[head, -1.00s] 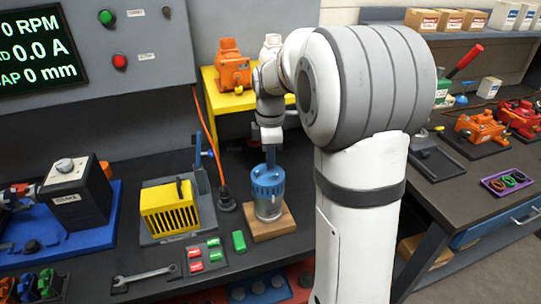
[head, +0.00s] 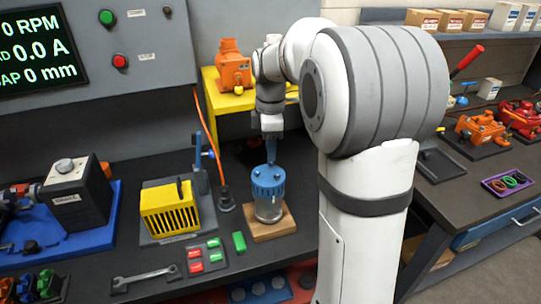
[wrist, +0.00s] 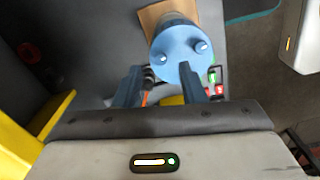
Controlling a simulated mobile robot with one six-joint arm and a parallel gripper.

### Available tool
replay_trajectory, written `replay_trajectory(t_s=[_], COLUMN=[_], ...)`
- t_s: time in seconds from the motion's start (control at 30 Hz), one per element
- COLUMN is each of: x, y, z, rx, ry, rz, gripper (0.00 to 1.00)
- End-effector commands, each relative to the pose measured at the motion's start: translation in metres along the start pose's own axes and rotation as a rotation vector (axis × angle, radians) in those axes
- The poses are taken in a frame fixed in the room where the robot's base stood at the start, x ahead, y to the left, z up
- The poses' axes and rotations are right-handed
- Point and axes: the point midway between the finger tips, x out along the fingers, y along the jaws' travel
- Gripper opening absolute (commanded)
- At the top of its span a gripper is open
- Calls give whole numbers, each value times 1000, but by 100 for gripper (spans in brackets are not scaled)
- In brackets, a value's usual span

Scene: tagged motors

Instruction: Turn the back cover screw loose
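The motor (head: 268,212) stands upright on a wooden block, a silver can with a blue cover (head: 268,181) on top. In the wrist view the round blue cover (wrist: 179,68) shows two shiny screw heads, a left screw (wrist: 163,59) and a right screw (wrist: 201,47). I cannot tell which one the task means. My gripper (head: 271,160) is just above the cover, pointing down. In the wrist view its two blue fingers (wrist: 160,76) are apart, one toward each side of the cover, with no screw between them. Contact with the cover cannot be told.
A yellow slotted box (head: 170,208) and red and green blocks (head: 205,257) are left of the motor. A wrench (head: 146,279) lies in front. A yellow stand (head: 237,101) with an orange motor (head: 233,70) is behind. Bare bench (head: 130,235) lies between.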

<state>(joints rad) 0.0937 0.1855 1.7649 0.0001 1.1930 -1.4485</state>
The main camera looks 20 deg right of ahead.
Motion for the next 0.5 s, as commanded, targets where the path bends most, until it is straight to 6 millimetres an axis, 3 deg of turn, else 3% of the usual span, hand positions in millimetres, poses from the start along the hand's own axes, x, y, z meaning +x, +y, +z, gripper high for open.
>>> replay_trajectory(t_s=[0.2,0.5], x=[-33,-42], y=[0,0], z=[0,0], rx=[0,0], ry=[0,0], rz=[2,-1], gripper=[37,37])
